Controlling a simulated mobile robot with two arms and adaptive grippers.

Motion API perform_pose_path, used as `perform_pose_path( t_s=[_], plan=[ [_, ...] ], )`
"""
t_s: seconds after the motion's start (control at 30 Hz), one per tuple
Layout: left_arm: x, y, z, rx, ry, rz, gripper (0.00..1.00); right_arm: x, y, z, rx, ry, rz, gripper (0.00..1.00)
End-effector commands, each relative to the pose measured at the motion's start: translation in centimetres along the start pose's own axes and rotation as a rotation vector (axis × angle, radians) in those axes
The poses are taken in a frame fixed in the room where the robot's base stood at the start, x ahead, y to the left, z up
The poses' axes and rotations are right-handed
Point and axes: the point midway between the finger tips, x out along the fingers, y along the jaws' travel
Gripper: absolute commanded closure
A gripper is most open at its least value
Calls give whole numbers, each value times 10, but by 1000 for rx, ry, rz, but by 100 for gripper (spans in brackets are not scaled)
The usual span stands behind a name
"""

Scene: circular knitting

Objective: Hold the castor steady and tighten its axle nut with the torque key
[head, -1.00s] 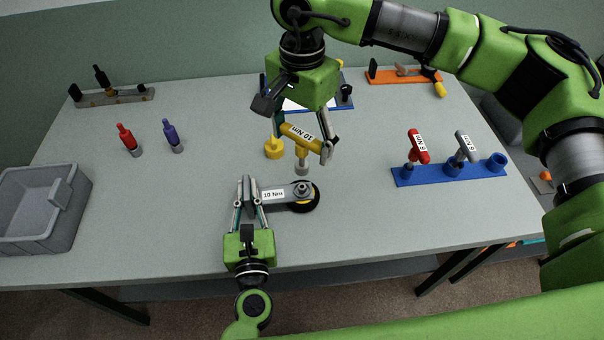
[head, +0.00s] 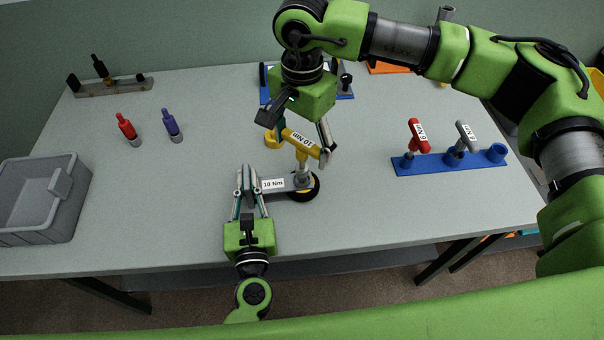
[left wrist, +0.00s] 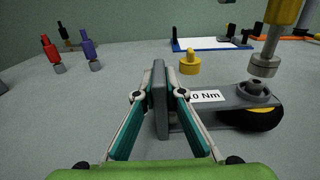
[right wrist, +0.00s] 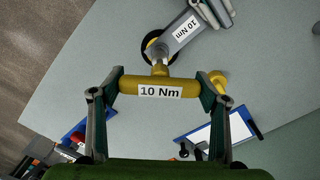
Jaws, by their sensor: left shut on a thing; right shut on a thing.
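The castor lies on the table with its grey fork, marked 10 Nm (head: 272,185), and its black wheel with a yellow hub (left wrist: 262,118). My left gripper (head: 248,178) is shut on the upright grey plate (left wrist: 160,95) at the castor's left end. The axle nut (left wrist: 256,89) faces up on the fork. My right gripper (head: 303,145) is shut on the crossbar of the yellow 10 Nm torque key (right wrist: 160,87). The key points down with its grey socket (left wrist: 264,65) just above the nut, a small gap between them in the left wrist view.
A blue rack (head: 430,163) at right holds a red key (head: 417,135) and a grey key (head: 466,136). A grey bin (head: 40,205) stands at left. Red (head: 127,128) and purple (head: 171,125) tools stand left of centre. A yellow piece (left wrist: 190,64) stands behind the castor.

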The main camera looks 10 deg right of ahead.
Motion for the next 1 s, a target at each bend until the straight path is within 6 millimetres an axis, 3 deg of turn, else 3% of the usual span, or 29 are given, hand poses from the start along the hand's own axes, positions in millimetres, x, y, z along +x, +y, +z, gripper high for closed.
perform_pose_path(
  t_s=[1.0],
  plan=[
    [0,0,-1,0,2,0,100,14,0,0,0,-1,-1,57]
  ],
)
